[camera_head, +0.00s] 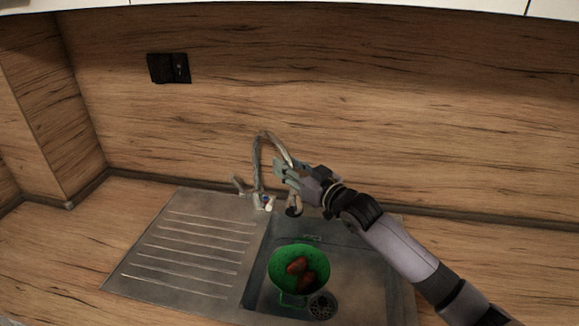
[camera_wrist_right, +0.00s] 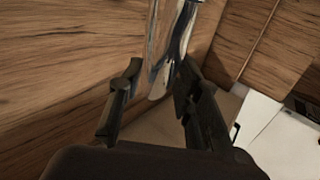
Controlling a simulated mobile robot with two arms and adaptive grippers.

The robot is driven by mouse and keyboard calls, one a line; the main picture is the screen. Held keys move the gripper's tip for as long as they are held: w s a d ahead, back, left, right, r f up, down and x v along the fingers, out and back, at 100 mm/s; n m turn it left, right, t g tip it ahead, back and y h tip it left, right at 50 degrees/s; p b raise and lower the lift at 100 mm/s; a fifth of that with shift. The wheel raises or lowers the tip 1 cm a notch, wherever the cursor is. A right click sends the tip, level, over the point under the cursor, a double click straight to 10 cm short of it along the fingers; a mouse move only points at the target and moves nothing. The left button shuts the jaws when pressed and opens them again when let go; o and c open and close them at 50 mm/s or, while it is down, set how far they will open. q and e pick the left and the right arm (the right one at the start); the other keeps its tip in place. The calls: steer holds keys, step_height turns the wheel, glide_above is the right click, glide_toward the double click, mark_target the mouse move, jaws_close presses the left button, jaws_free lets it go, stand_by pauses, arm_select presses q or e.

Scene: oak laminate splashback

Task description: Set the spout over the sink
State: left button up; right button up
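The chrome spout (camera_head: 257,160) arches up from the tap base (camera_head: 262,201) at the back of the steel sink (camera_head: 256,277). It curves right, and its tip (camera_head: 294,210) hangs near the back of the bowl. My right gripper (camera_head: 281,172) is at the spout's descending part, coming from the right. In the wrist view, my right gripper's fingers (camera_wrist_right: 156,80) are spread, with the shiny spout (camera_wrist_right: 172,40) between them, closer to the right finger. Whether a finger touches it I cannot tell. My left gripper is not in view.
A green colander (camera_head: 284,258) with reddish items (camera_head: 299,268) stands in the bowl beside the drain (camera_head: 322,306). A ribbed drainboard (camera_head: 193,256) lies left, clear. The tap lever (camera_head: 238,184) sticks up left of the spout. The wooden splashback (camera_head: 400,120) is close behind.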

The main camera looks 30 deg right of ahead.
steer(key=shift+o, duration=0.5)
steer(key=shift+f, duration=0.1)
steer(key=shift+s+d, duration=0.15)
steer(key=shift+s, duration=0.35)
steer(key=v, duration=1.1)
